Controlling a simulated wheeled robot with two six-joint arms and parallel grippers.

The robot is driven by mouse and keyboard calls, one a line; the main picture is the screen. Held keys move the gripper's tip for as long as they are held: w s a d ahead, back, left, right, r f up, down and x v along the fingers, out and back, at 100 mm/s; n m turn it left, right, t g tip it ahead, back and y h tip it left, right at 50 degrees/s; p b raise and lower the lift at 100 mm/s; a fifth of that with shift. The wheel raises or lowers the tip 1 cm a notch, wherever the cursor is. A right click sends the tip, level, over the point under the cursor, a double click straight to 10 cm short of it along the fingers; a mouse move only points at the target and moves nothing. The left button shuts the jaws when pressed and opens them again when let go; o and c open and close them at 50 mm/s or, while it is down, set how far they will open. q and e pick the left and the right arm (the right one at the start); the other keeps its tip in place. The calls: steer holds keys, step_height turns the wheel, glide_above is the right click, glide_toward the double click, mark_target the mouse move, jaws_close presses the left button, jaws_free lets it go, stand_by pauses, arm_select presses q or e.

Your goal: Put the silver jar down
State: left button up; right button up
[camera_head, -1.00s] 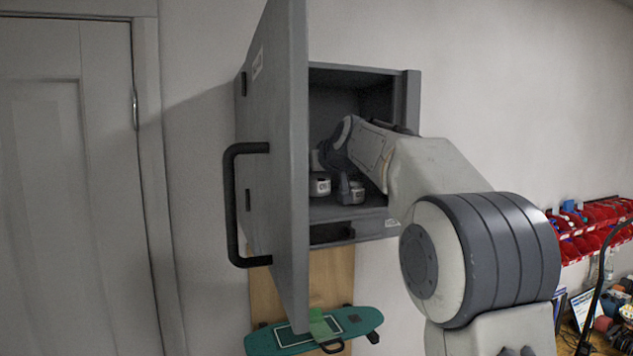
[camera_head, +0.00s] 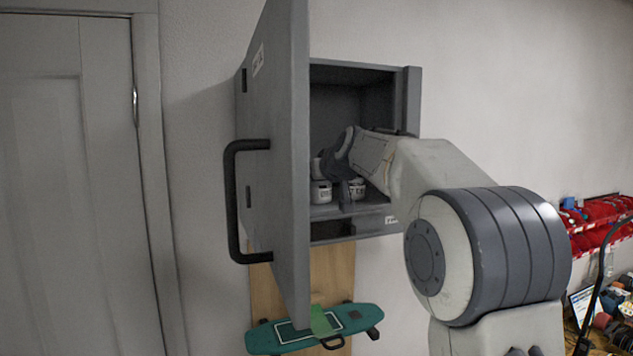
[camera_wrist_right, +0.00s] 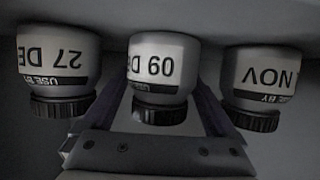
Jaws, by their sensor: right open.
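Three pale silver-grey jars with dark ribbed lids show upside down in the right wrist view: a left jar (camera_wrist_right: 58,65) marked "27 DE", a middle jar (camera_wrist_right: 160,70) marked "09 D", and a right jar (camera_wrist_right: 262,80) marked "NOV". My right gripper (camera_wrist_right: 160,95) is open, its two fingers on either side of the middle jar. In the head view, two jars (camera_head: 321,192) (camera_head: 357,188) stand on the floor of the grey wall cabinet (camera_head: 412,100), with my right gripper (camera_head: 345,190) in front of them. My wrist partly hides the cabinet's inside. My left gripper is not in view.
The cabinet door (camera_head: 290,130) stands open on the left, with a black handle (camera_head: 233,205). The right cabinet wall is close to my forearm. A green skateboard-like board (camera_head: 275,337) hangs below. Red bins (camera_head: 605,212) are at the right.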

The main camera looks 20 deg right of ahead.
steer(key=shift+s+r+b, duration=0.1)
steer(key=shift+s+b, duration=0.15)
steer(key=shift+b, duration=0.05)
steer(key=b+v, duration=0.4)
steer(key=v, duration=0.6)
steer(key=shift+s+r, duration=0.1)
steer(key=shift+s, duration=0.2)
steer(key=shift+s+r, duration=0.2)
steer(key=shift+s, duration=0.2)
steer(key=shift+d, duration=0.1)
